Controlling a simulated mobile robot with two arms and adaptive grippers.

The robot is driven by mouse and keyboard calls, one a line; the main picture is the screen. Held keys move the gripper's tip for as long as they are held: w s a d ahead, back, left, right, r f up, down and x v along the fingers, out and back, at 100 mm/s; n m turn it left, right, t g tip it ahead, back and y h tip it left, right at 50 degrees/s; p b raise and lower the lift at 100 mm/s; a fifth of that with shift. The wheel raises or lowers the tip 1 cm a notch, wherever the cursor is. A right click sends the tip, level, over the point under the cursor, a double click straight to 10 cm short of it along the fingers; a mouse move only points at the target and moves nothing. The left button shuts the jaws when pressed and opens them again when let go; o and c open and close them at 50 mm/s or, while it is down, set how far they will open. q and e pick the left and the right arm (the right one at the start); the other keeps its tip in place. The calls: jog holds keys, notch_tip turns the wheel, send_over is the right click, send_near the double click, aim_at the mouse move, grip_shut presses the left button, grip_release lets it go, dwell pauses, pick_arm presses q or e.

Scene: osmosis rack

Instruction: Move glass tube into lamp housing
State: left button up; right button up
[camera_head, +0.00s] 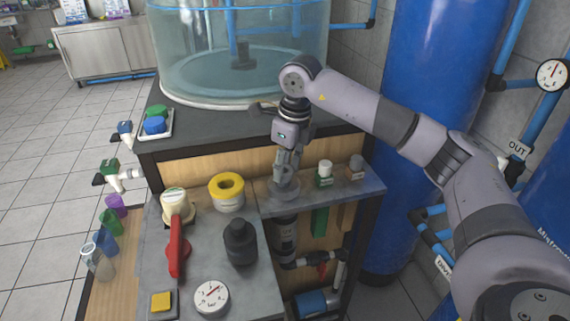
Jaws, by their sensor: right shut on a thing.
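My right gripper (287,168) comes down from the right arm, pointing downward over the grey shelf at the front of the rack. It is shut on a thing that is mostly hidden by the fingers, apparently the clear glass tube. A pale, see-through round shape (284,188) shows at the shelf just below the fingertips. Directly under it, below the shelf, stands a dark upright cylinder (285,235), which looks like the lamp housing. I cannot tell how deep the tube sits in it. My left gripper is not in view.
Two small bottles (324,173) stand on the shelf close right of my gripper. A yellow tape roll (227,190), a black canister (240,242), a red-handled tool (178,248) and a gauge (211,296) crowd the counter. A large clear tank (240,60) stands behind.

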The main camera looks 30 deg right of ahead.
jog(key=shift+f+b, duration=0.45)
jog(key=shift+f, duration=0.35)
jog(key=o, duration=0.9)
jog(key=shift+o, duration=0.7)
jog(key=o, duration=0.3)
jog(key=shift+r, duration=0.15)
notch_tip(320, 180, up, 8)
jog(key=p, duration=0.6)
